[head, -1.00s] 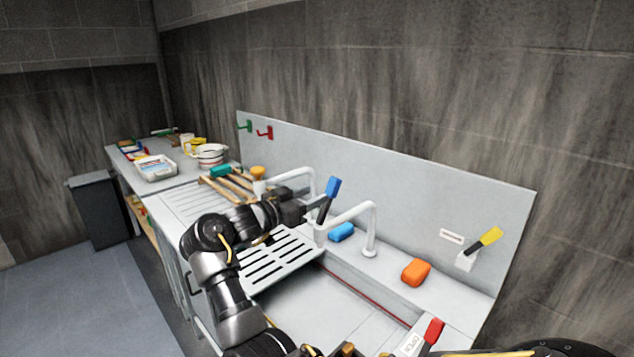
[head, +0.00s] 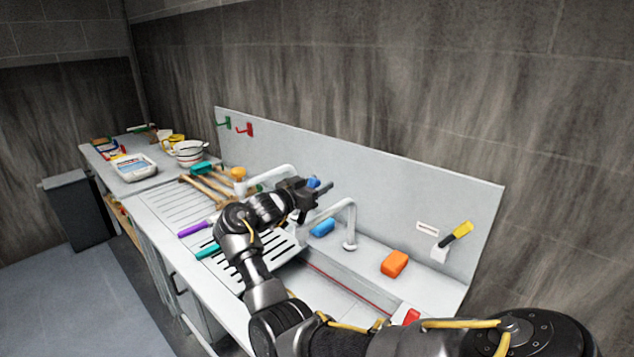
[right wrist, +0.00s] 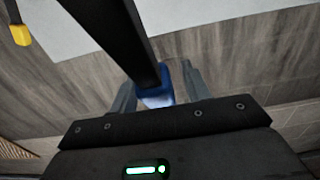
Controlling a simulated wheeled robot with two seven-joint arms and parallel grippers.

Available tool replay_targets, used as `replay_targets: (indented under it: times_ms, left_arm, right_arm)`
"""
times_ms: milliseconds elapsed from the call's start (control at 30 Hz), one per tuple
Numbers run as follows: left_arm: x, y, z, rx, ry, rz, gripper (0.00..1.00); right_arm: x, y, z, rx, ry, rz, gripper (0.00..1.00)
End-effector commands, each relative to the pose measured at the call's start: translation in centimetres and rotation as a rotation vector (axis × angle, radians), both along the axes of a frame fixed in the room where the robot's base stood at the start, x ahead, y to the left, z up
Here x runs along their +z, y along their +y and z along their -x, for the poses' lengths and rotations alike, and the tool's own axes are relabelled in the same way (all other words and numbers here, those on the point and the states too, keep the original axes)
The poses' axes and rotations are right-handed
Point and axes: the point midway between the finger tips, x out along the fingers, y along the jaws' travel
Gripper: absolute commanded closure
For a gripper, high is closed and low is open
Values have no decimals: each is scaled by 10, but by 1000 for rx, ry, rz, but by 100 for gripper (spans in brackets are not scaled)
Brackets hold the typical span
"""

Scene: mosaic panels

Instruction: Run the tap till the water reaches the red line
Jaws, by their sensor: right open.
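The blue-tipped tap lever (head: 313,182) is mostly hidden behind my right gripper (head: 322,189) in the head view. In the right wrist view its blue end (right wrist: 157,92) and dark bar lie between the two grey fingers, which stand apart; I cannot tell whether either touches it. The white curved tap spout (head: 349,215) stands just right of the gripper. The red line (head: 345,288) runs along the inner back wall of the sink basin (head: 330,302). My arm hides part of the basin, and I cannot make out a water level. My left gripper is not in view.
A blue sponge (head: 322,228) and an orange sponge (head: 395,263) lie on the back ledge. A yellow-tipped lever (head: 458,233) is at right, a red handle (head: 412,317) at the front.

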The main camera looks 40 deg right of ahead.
Motion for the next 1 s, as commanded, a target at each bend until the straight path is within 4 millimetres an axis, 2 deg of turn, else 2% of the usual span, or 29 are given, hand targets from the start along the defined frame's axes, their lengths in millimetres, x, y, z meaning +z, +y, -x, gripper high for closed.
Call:
replay_targets:
  times_ms: [167,500,733,1000]
  left_arm:
    - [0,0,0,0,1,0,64]
    - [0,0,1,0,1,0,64]
    - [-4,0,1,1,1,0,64]
    - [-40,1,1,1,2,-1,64]
  right_arm:
    - [0,0,0,0,0,0,54]
    - [0,0,0,0,0,0,99]
    - [-1,2,0,0,0,16,100]
    - [9,29,3,0,-27,313,100]
